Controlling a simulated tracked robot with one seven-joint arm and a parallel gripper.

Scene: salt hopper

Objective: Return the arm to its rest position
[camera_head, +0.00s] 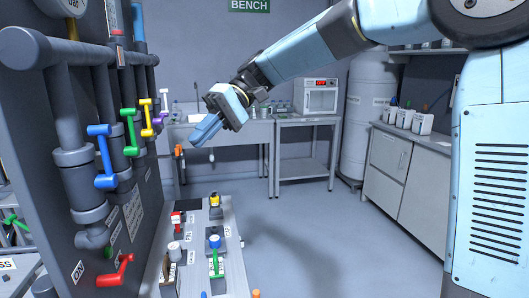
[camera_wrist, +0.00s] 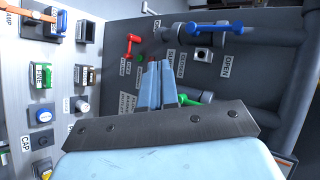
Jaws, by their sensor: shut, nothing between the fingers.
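My gripper (camera_head: 203,132) is shut and empty, in mid-air at the centre left of the head view. It points down and to the left. My blue and grey arm reaches in from the upper right of the head view. In the wrist view, the fingers of my gripper (camera_wrist: 158,86) are together with nothing between them, and the valve panel (camera_wrist: 115,63) shows beyond them. The gripper appears apart from the valve handles.
The dark panel at left carries blue (camera_head: 104,157), green (camera_head: 130,132) and yellow (camera_head: 147,117) handles, and a red lever (camera_head: 117,271) low down. A low control console (camera_head: 238,276) stands beside it. A bench (camera_head: 235,134) and tank (camera_head: 370,115) stand behind. Floor at centre right is clear.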

